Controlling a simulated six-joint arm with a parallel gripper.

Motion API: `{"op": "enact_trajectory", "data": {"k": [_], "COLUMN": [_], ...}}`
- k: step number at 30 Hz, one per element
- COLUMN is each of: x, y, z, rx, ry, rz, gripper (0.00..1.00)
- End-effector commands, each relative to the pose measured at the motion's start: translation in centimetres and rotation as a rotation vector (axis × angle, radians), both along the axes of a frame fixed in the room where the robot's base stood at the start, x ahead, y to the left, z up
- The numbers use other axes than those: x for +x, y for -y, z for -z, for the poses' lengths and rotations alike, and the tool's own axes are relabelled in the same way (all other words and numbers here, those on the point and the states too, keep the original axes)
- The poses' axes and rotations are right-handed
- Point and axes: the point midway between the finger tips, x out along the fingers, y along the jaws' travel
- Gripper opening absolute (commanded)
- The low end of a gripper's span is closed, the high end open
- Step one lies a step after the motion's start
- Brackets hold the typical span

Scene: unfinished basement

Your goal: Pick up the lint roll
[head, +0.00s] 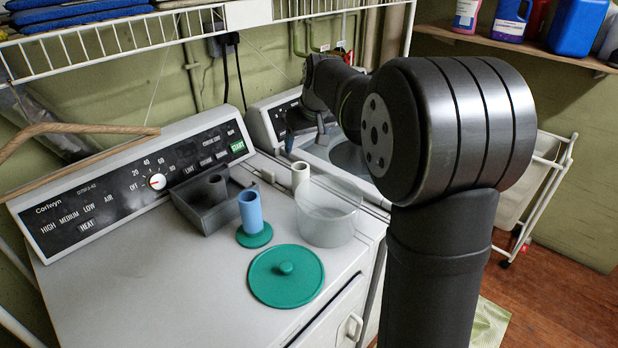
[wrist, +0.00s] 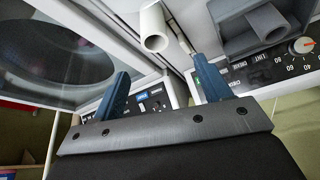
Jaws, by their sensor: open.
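A short cream-white tube (head: 300,176), which looks most like the lint roll, stands upright near the back right of the dryer top, just behind a clear tub. It also shows in the wrist view (wrist: 153,30), at the top, ahead of the gap between my fingers. A light blue tube (head: 250,211) stands on a green disc base nearer the front. My gripper (wrist: 163,88) is open, its two blue fingers apart with nothing between them.
A clear round tub (head: 328,222) stands close in front of the cream tube. A dark grey tray (head: 207,212) with a grey cylinder is to the left. A green lid (head: 286,277) lies in front. The dryer top (head: 150,270) is clear at front left. A wire shelf (head: 120,38) hangs above.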

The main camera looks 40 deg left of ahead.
Motion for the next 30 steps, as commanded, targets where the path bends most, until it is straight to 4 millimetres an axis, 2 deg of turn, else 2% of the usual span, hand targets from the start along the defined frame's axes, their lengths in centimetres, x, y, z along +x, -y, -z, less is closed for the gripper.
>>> {"op": "enact_trajectory", "data": {"k": [1, 5, 18, 21, 30], "x": [0.8, 1.4, 2.6, 2.8, 2.9], "y": [0.0, -0.3, -3.5, -3.9, -4.5], "z": [0.0, 0.9, 9.3, 10.5, 12.2], "rx": [-0.007, -0.015, -0.015, -0.014, -0.014], "ry": [-0.002, -0.007, -0.007, -0.007, -0.007], "rz": [0.014, 0.026, 0.023, 0.023, 0.023], "gripper": [0.7, 0.7, 0.7, 0.7, 0.7]}}
